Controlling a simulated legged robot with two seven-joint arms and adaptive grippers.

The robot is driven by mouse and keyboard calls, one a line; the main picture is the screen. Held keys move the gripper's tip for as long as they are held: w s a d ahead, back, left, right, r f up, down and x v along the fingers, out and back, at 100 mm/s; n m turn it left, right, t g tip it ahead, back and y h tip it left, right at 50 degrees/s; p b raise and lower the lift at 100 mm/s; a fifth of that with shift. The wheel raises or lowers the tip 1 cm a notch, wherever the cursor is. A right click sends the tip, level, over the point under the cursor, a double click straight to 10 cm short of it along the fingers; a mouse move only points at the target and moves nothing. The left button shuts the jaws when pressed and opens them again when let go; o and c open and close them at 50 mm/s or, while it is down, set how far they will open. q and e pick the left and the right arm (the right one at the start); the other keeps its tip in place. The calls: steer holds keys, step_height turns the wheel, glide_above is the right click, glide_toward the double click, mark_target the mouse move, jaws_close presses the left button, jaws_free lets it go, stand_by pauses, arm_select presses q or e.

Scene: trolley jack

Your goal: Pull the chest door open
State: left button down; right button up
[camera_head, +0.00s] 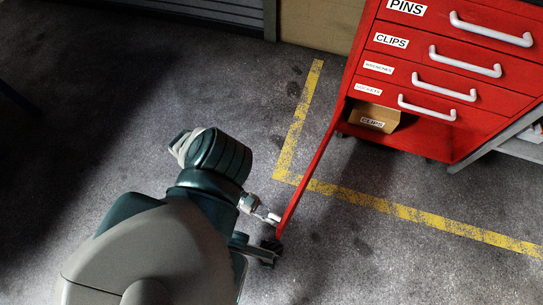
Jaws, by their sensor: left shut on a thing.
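A red tool chest (455,85) stands at the upper right, with several labelled drawers and white handles. Its red door (309,178) is swung out from the chest's lower left side and shows nearly edge-on. My left gripper (272,244) is at the free near end of the door, shut on the door's handle or edge; the exact contact is partly hidden. My right gripper is not in view.
Yellow lines (420,216) mark the grey concrete floor. A shutter (215,10) and a tan panel (322,22) stand at the back. A grey metal frame (500,138) is at the right edge. The floor left of the door and in front of the chest looks clear.

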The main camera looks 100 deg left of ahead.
arm_select(q)
steer(key=c, duration=1.1)
jaws_free()
steer(key=shift+o, duration=0.2)
steer(key=v, duration=1.2)
steer(key=shift+s, duration=0.1)
